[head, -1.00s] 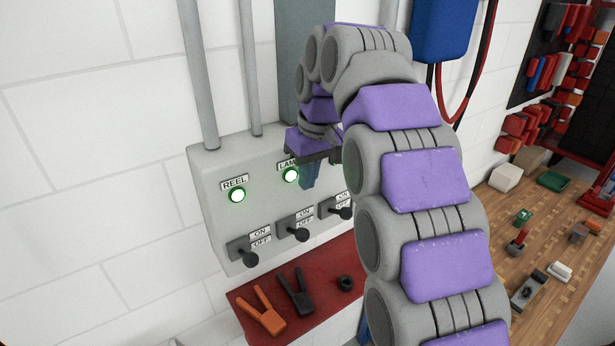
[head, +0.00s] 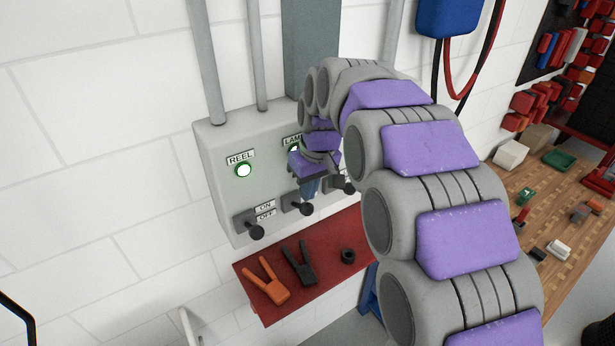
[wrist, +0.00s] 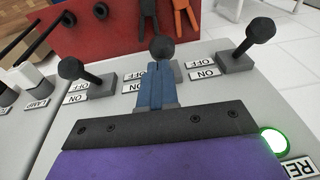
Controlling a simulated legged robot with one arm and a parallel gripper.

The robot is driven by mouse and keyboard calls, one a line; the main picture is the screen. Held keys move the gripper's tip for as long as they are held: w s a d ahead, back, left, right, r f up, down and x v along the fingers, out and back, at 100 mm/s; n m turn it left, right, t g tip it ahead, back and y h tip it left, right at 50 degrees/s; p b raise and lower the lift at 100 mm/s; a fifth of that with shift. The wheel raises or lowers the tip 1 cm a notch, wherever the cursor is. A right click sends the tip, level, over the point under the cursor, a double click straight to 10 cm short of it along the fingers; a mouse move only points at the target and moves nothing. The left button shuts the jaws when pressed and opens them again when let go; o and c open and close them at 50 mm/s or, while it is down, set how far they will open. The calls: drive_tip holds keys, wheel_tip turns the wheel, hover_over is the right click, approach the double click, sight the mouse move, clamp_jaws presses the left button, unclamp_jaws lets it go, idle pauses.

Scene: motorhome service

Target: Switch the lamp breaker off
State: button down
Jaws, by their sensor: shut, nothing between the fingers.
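The grey breaker box (head: 215,150) hangs on the wall with three black-knobbed levers under ON and OFF labels. The middle, lamp lever (head: 302,208) sticks outward; its knob shows in the wrist view (wrist: 162,48). The lamp's green light (head: 293,149) is lit and partly covered by my arm. My gripper (head: 309,192) is shut and empty, its blue fingers pointing down just above the middle lever. In the wrist view the fingertips (wrist: 157,70) line up with that knob and overlap its stem; I cannot tell whether they touch. The middle labels are hidden in the head view.
The reel lever (head: 256,232) is on the left, with its green light (head: 243,170) lit. Another lever (head: 347,188) stands close on the right. Below, a red shelf (head: 325,272) holds an orange clamp (head: 268,281), a black clamp (head: 299,263) and a black ring (head: 348,256).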

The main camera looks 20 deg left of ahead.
sight(312, 209)
drive_tip(key=shift+s+f, duration=0.15)
drive_tip(key=shift+f, duration=0.2)
drive_tip(key=shift+d, duration=0.1)
drive_tip(key=b, duration=0.2)
drive_tip(key=s+d+f+t+y+b, duration=0.1)
drive_tip(key=b, duration=0.1)
drive_tip(key=f+y+b, duration=0.1)
drive_tip(key=b, duration=0.1)
drive_tip(key=shift+s+d+f+t, duration=0.25)
drive_tip(key=shift+t, duration=0.15)
wheel_tip(312, 209, down, 8)
drive_tip(key=s+d+t+y+b, duration=0.1)
drive_tip(key=t+y+b, duration=0.5)
drive_tip(key=b, duration=1.3)
drive_tip(key=shift+s+d+r+y+b, duration=0.15)
drive_tip(key=shift+d+y+b, duration=0.25)
drive_tip(key=shift+y, duration=0.3)
